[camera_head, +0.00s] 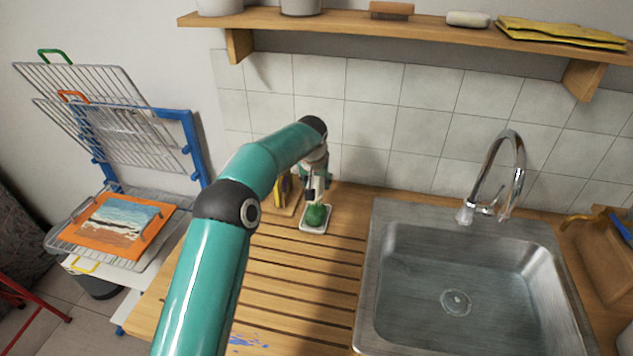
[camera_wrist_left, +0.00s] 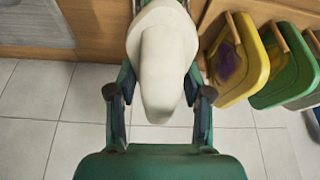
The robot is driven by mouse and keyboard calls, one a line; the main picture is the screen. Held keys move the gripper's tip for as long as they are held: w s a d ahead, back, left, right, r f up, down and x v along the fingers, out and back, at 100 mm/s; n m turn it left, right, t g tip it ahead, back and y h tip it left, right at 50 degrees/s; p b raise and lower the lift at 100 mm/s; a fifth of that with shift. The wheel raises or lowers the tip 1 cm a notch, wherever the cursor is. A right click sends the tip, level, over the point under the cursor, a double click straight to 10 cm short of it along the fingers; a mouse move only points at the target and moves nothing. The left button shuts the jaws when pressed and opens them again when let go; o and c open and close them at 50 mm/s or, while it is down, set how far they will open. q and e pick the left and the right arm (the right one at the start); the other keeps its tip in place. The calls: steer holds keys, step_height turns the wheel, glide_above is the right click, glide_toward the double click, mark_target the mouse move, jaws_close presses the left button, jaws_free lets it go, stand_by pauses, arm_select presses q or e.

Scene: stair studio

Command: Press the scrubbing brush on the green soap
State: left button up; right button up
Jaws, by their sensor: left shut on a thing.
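The green soap (camera_head: 316,214) lies in a small white dish (camera_head: 303,228) on the wooden drainboard, left of the sink. My left gripper (camera_head: 315,188) is just above and behind the soap in the head view. In the left wrist view my left gripper (camera_wrist_left: 160,88) is shut on a smooth cream-coloured thing (camera_wrist_left: 162,50), which looks like the scrubbing brush. Its bristles do not show, and I cannot tell whether it touches the soap. My right gripper is not in view.
The steel sink (camera_head: 375,290) with its tap (camera_head: 517,165) is at the right. A shelf (camera_head: 350,28) runs above.

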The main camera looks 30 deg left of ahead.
arm_select(q)
steer(key=b, duration=0.4)
glide_above(316, 209)
steer(key=shift+f, duration=2.9)
steer(key=shift+f+b, duration=0.5)
steer(key=shift+b, duration=0.05)
steer(key=shift+r+p, duration=2.85)
steer(key=shift+r, duration=0.75)
steer(key=shift+d, duration=0.15)
